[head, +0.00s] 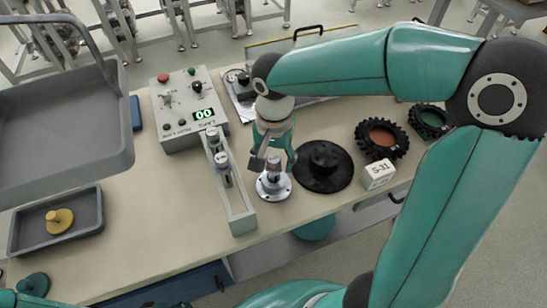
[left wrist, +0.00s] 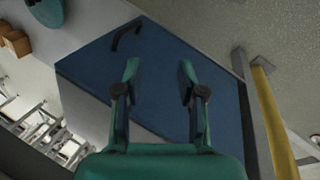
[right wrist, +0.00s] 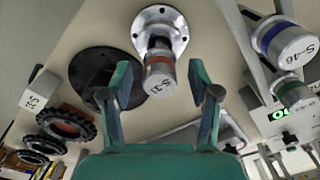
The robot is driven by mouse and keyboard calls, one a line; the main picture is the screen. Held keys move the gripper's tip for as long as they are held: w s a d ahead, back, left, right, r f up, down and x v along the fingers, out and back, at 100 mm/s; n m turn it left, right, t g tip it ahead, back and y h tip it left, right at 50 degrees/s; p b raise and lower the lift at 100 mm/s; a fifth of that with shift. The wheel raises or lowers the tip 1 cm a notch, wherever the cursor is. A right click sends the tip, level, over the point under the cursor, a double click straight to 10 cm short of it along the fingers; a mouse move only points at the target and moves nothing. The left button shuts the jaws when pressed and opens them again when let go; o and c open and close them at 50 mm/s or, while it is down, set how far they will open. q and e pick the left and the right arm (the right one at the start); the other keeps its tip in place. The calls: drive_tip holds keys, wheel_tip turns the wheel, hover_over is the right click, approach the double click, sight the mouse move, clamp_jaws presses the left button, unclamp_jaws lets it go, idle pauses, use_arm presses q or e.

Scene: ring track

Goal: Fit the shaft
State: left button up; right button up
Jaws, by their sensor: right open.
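A short metal shaft (right wrist: 160,72) with a red band and a label that seems to read S-31 stands in a round flanged holder (head: 273,187) near the table's front edge. It also shows in the head view (head: 273,166). My right gripper (right wrist: 158,80) is open above it, one finger on each side, with visible gaps to the shaft. A grey slotted rack (head: 240,215) left of the holder carries shafts, among them a blue-banded S-46 shaft (right wrist: 287,42) and a green-banded one (right wrist: 294,92). My left gripper (left wrist: 158,75) is open and empty, facing a blue cabinet.
A black disc (head: 323,168) lies right of the holder, with a white S-31 block (head: 378,174) and toothed rings (head: 381,139) beyond. A control box (head: 188,108) showing 00 stands behind the rack. A grey tray (head: 60,222) with a yellow knobbed piece is at left.

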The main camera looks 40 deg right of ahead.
wheel_tip(320, 180, up, 12)
idle(0.6)
idle(0.7)
